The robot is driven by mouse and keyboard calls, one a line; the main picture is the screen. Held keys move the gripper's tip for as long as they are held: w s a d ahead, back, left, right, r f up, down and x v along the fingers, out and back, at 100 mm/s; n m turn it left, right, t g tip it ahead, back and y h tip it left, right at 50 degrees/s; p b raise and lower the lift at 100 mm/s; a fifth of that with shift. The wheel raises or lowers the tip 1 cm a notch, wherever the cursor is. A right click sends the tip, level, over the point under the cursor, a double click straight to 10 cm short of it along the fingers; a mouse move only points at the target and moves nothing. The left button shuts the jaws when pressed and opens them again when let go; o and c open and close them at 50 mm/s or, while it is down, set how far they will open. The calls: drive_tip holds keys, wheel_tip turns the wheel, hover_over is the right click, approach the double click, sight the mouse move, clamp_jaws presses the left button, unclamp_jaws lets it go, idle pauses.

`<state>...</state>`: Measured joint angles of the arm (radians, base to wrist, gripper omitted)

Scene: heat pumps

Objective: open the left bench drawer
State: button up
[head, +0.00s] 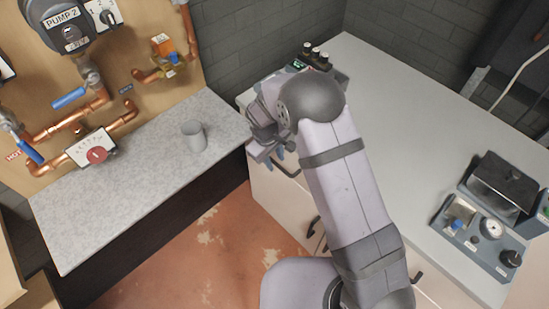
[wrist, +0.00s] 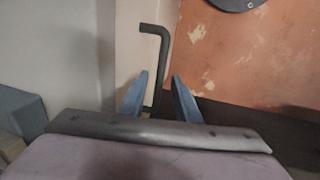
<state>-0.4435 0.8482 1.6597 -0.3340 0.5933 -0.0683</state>
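The left bench drawer has a pale front (head: 268,190) below the left end of the worktop. It looks flush with the bench, though my arm covers part of it. Its dark bar handle (head: 291,172) shows just beside my gripper (head: 273,153). In the wrist view, the dark handle (wrist: 163,50) has a bent far end, and its near part lies between the blue fingers of my gripper (wrist: 160,78). The fingers are apart, with a gap on the right of the bar. The bar is close to the left finger; I cannot tell whether they touch.
The grey worktop (head: 400,95) holds a device with dials (head: 480,230) at right and a small device with black knobs (head: 315,57) behind my gripper. A speckled counter (head: 130,190) with a grey mug (head: 194,136) stands left. The reddish floor (head: 190,255) before the drawer is clear.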

clamp_jaws()
drive_tip(key=s+a+b, duration=0.3)
drive_tip(key=s+a, duration=1.9)
drive_tip(key=shift+s+a, duration=0.15)
drive_tip(key=shift+a, duration=0.05)
unclamp_jaws()
drive_tip(key=shift+r, duration=0.1)
wheel_tip(320, 180, up, 7)
drive_tip(key=s+a+b, duration=0.1)
